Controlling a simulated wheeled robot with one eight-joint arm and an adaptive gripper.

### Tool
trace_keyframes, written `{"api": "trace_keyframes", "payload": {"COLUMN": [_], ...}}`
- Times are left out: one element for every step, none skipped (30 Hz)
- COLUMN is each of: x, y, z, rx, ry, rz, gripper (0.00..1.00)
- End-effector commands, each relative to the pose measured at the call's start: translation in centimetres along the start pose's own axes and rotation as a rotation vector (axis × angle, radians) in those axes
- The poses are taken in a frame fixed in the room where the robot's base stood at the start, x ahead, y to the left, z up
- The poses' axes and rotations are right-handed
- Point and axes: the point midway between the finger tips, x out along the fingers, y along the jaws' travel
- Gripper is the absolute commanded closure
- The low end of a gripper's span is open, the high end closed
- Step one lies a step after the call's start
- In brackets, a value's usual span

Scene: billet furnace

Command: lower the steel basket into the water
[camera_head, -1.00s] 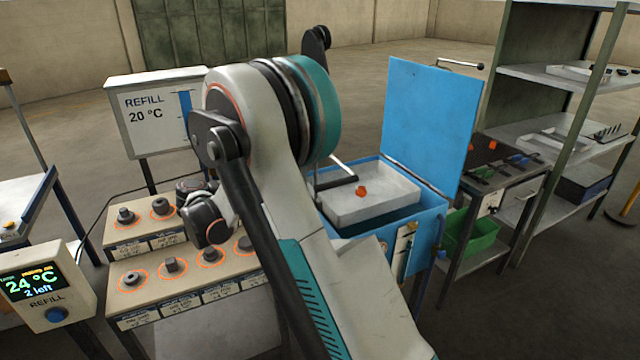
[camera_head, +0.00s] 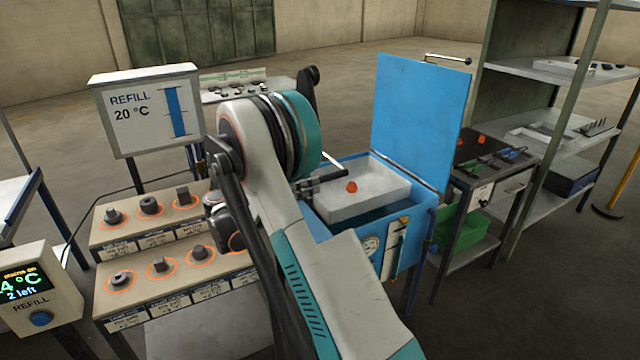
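The steel basket (camera_head: 345,207) is a pale grey, shallow tray at the opening of the blue quench tank (camera_head: 425,232). One glowing orange billet (camera_head: 351,187) lies in it. Dark water (camera_head: 375,222) shows below the basket's front edge, and the basket looks to sit above it. The basket's light handle bar (camera_head: 333,161) shows at its left side. My gripper (camera_head: 326,176) is at that left side by the handle, partly hidden behind my arm. I cannot tell whether its fingers are closed on the handle.
The tank's blue lid (camera_head: 418,115) stands open behind. A stepped stand (camera_head: 135,290) with several dark parts is at left, with the refill sign (camera_head: 146,112) behind and a display box (camera_head: 35,295) in front. A bench (camera_head: 500,180) and shelves (camera_head: 560,80) stand at right.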

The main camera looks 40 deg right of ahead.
Motion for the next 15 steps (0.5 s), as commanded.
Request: {"api": "trace_keyframes", "payload": {"x": [1.0,1.5,2.1,2.5,2.9,3.4,3.6,3.9,4.2,4.3,4.5,4.6,4.7,4.7,4.7], "y": [-0.1,-0.1,-0.1,-0.1,-0.1,0.0,0.0,0.0,0.0,0.0,0.0,0.0,0.0,0.0,0.0], "z": [-0.2,-0.1,-0.1,-0.1,-0.1,-0.1,-0.1,-0.1,-0.1,-0.1,-0.1,0.0,0.0,0.0,0.0], "rx": [0.000,0.000,0.000,0.000,0.000,0.000,0.000,0.000,0.000,0.000,0.000,0.000,0.001,0.001,0.001], "ry": [0.001,0.001,0.001,0.001,0.001,0.001,0.001,0.000,0.000,0.001,0.001,0.001,0.001,0.001,0.000], "rz": [-0.004,-0.003,-0.002,-0.002,-0.003,-0.002,-0.001,-0.001,-0.001,-0.001,-0.001,-0.001,-0.001,-0.001,0.000], "gripper": [0.62,0.62,0.62,0.62,0.62,0.62,0.62,0.62,0.62,0.62,0.62,0.62,0.62,0.62,0.62]}}
